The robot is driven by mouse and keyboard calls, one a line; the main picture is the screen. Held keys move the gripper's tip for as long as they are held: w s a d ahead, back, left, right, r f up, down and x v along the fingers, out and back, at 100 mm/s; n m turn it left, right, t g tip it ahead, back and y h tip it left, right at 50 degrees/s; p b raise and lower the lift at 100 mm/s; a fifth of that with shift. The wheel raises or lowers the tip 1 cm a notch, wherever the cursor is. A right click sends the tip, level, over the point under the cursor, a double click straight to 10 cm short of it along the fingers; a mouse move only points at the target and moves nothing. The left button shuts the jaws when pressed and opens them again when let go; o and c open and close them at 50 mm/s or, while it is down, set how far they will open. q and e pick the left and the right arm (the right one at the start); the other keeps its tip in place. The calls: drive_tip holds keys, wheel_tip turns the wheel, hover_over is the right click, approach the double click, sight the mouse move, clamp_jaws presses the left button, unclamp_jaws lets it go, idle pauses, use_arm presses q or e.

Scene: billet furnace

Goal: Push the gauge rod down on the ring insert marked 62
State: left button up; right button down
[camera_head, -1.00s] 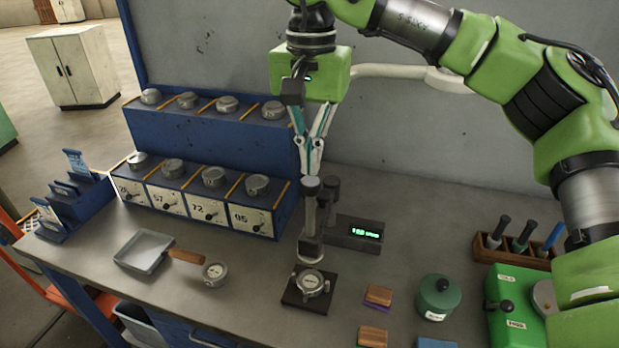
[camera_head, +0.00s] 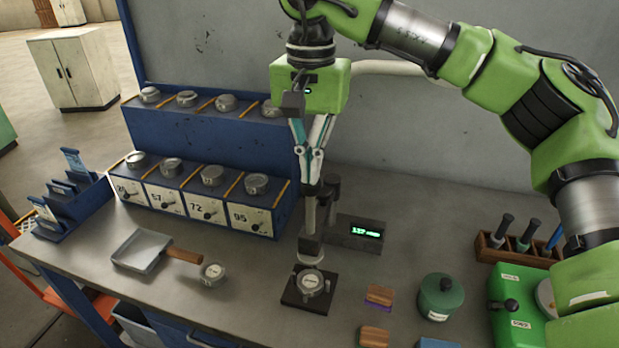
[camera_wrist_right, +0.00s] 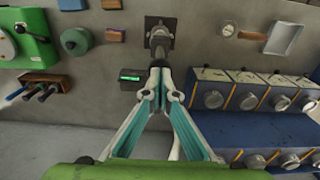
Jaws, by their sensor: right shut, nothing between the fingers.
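The gauge rod (camera_head: 310,215) stands upright in its stand at the middle of the bench. A grey ring insert (camera_head: 312,284) sits on the dark base plate (camera_head: 292,298) below it; its marking is too small to read. My right gripper (camera_head: 310,186) is shut and empty, pointing down with its fingertips at the top of the rod, which they partly hide. The right wrist view shows the same fingertips (camera_wrist_right: 158,66) in front of the stand. My left gripper is out of view.
A small green-lit display (camera_head: 362,232) stands right of the rod. Another ring insert (camera_head: 213,272) lies beside a scoop-like tray (camera_head: 141,250). A blue rack (camera_head: 203,207) holds several inserts at the left. A green pot (camera_head: 440,296) and green box (camera_head: 513,307) are at the right.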

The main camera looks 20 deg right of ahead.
drive_tip(key=shift+f+b, duration=2.65)
drive_tip(key=shift+f, duration=1.7)
drive_tip(key=shift+r, duration=0.15)
wheel_tip(320, 180, up, 7)
drive_tip(key=p, duration=0.6)
